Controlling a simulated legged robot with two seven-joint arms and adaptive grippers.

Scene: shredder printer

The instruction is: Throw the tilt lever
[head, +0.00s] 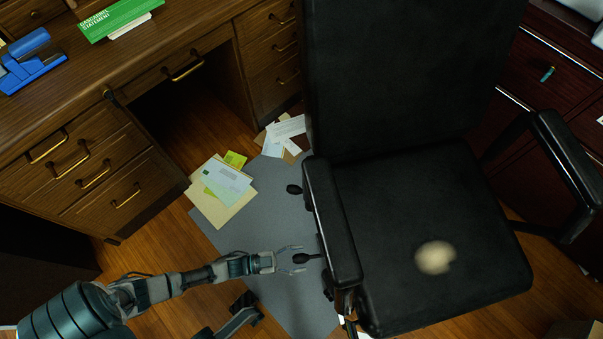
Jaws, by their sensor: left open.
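The black office chair (415,215) stands at the right of the head view, its left armrest (334,222) nearest my arm. Two black lever knobs stick out to the left from under the seat: an upper knob (293,189) and a lower knob (302,258). I cannot tell by marking which one is the tilt lever. My left gripper (297,258) is open, with one finger above and one below the lower knob in the picture. Whether it touches the knob is unclear. The lever mechanism under the seat is hidden. My right gripper is not in view.
A wooden desk (95,165) with brass handles fills the upper left. Papers and envelopes (222,190) lie on the floor and grey mat (275,215). A dark red cabinet (550,75) stands at the right. A pale round patch (435,257) is on the seat.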

